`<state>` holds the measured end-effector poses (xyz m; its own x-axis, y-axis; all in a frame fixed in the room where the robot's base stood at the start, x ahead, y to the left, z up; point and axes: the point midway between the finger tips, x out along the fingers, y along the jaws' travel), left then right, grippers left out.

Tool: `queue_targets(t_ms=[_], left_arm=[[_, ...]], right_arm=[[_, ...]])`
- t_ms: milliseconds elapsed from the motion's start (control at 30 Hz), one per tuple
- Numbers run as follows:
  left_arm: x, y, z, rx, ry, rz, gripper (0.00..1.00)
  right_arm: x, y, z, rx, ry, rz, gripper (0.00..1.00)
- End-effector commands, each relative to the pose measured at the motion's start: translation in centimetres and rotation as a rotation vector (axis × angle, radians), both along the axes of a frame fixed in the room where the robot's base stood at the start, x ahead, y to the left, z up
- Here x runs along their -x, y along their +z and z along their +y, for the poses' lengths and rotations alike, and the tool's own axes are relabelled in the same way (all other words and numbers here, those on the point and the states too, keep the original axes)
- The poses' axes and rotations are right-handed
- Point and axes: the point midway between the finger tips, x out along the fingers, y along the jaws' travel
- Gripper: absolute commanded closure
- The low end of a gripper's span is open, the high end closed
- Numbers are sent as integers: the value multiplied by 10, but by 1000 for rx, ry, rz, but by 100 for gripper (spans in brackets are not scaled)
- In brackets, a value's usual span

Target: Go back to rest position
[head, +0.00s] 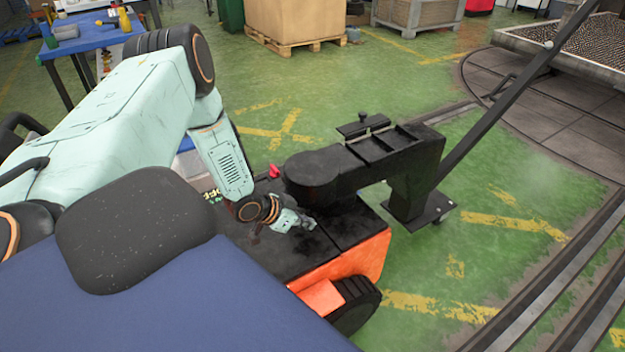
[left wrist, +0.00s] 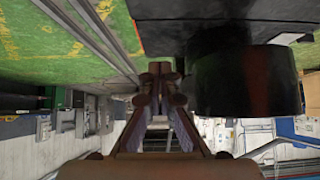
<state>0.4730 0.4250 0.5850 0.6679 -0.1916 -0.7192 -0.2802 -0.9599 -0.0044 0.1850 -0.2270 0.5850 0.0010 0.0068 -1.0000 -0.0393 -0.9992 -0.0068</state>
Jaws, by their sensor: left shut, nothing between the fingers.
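My left arm comes in from the left in the head view, pale green with black joints. My left gripper (head: 297,219) is small there, over the black top of an orange-sided wheeled machine (head: 345,262), just below its black arm. I cannot tell whether it touches that top. In the left wrist view my left gripper (left wrist: 160,76) has its fingertips together with nothing between them. A large black round part (left wrist: 248,82) stands close to the right of the fingers there. My right gripper is in neither view.
A long dark bar (head: 510,90) rises from the machine's end toward the top right. A round turntable (head: 560,112) and rails (head: 555,290) lie on the right. A blue table (head: 85,38), a pallet with a large box (head: 295,18) stand behind. Green floor between is clear.

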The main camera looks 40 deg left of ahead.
Motion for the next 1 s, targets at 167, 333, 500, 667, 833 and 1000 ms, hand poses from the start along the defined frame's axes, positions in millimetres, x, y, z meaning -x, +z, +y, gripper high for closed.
queue_targets(t_ms=[167,333,500,667,833,1000], left_arm=[[3,3,1,0,0,-1,100],[4,3,2,1,1,-1,100],[10,1,0,46,88,16,100],[37,-9,-44,149,225,123,100],[91,-20,-112,207,331,314,100],[176,-20,-167,153,400,538,100]], right_arm=[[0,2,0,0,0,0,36],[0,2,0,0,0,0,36],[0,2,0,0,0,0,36],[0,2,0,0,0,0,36],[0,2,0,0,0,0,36],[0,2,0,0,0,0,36]])
